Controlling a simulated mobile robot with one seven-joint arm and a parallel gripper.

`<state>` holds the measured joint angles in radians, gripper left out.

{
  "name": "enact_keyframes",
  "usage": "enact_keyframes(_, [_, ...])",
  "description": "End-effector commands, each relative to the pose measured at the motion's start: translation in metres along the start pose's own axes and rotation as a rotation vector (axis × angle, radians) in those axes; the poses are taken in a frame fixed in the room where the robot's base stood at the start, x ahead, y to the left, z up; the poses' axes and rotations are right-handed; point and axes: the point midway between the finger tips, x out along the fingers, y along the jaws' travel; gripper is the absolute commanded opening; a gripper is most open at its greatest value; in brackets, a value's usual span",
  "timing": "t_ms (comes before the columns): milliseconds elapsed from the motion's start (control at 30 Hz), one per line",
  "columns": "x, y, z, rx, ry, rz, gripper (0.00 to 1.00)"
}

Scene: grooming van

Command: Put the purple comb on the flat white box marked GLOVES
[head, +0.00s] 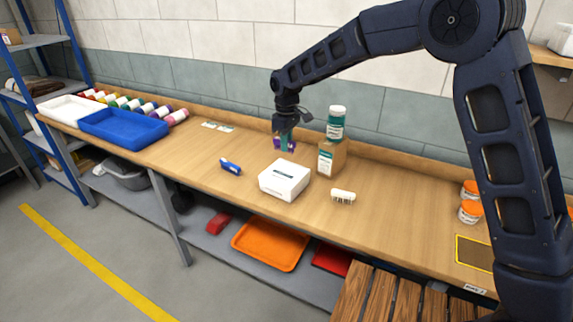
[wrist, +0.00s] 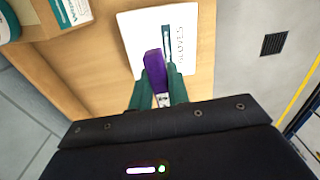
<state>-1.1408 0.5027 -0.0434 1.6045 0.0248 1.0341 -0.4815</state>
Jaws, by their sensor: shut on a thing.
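My gripper (head: 285,138) is shut on the purple comb (head: 291,147) and holds it above the bench, behind the box as the head view shows it. In the wrist view the green fingers (wrist: 161,88) grip the purple comb (wrist: 154,66), which points away from my gripper and overlaps the box in the picture. The flat white box (head: 284,178) stands on the bench with its top clear in the head view. In the wrist view the box (wrist: 188,22) shows the word GLOVES. The height of the comb above the box is hard to tell.
A teal bottle with a white cap (head: 336,122) stands on a brown box (head: 331,156) just right of my gripper. A cream brush (head: 343,196) and a blue item (head: 231,166) lie beside the white box. A blue tray (head: 124,126) is at the left.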

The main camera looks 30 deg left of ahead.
Motion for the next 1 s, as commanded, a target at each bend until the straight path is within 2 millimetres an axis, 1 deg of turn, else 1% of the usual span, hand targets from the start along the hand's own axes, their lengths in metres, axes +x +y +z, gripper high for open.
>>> enact_keyframes(33, [0.011, 0.0, 0.0, 0.0, -0.003, 0.0, 0.0])
enact_keyframes(100, [0.024, 0.0, 0.0, 0.001, -0.002, 0.0, 0.0])
enact_keyframes(200, [0.037, 0.0, 0.0, 0.001, -0.001, -0.001, 0.0])
enact_keyframes(467, [0.052, 0.0, 0.0, 0.001, -0.001, 0.0, 0.0])
enact_keyframes(700, [0.083, 0.0, 0.0, 0.0, -0.001, 0.0, 0.0])
enact_keyframes(800, [0.089, 0.001, 0.0, 0.002, 0.0, 0.0, 0.0])
enact_keyframes(1000, [0.089, 0.001, 0.0, 0.001, 0.0, 0.0, 0.0])
